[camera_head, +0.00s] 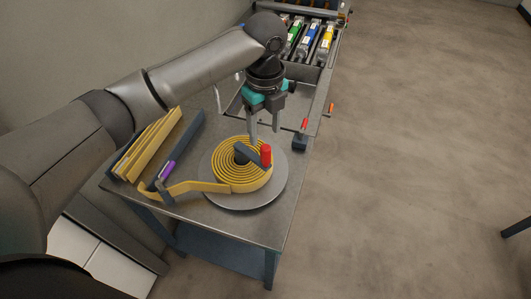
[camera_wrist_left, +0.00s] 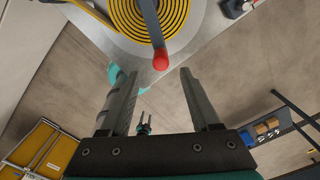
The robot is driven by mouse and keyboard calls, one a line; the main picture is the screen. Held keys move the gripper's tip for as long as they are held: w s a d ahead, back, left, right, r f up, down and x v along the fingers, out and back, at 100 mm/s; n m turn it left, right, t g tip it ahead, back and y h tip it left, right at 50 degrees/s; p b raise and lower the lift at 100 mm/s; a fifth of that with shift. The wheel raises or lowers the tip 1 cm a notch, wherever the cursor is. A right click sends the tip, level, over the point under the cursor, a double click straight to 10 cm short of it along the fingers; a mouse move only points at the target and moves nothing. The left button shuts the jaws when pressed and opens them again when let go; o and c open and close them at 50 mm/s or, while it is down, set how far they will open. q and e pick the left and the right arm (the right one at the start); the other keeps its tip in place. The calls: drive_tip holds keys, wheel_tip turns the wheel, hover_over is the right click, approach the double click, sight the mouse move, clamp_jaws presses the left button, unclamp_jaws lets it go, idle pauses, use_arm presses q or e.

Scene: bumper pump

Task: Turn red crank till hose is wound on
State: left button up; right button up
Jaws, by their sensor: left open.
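The red crank handle (camera_head: 266,155) stands upright on the end of a dark crank arm (camera_head: 242,148) on the reel. It also shows in the wrist view (camera_wrist_left: 160,59). The yellow hose (camera_head: 234,172) lies coiled flat on the grey reel disc (camera_head: 272,195), with a loose tail leading left to a purple-topped guide (camera_head: 166,171). My left gripper (camera_head: 264,135) is open and empty, just above and behind the handle. In the wrist view the handle appears beyond and between its fingertips (camera_wrist_left: 159,74). A small pronged, teal-based shape (camera_wrist_left: 146,124) may be my right gripper; its jaws are unclear.
The bench top (camera_head: 235,229) is bare in front of the reel. Yellow slats (camera_head: 146,145) and a dark bar (camera_head: 181,147) stand at its left. A tray (camera_head: 312,99) and colored units (camera_head: 307,38) lie behind. Open floor (camera_head: 420,150) extends to the right.

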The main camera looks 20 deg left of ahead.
sight(265, 154)
use_arm(q)
wheel_tip(265, 154, down, 10)
drive_tip(key=shift+r, duration=0.25)
drive_tip(key=shift+c, duration=0.2)
clamp_jaws()
idle(1.2)
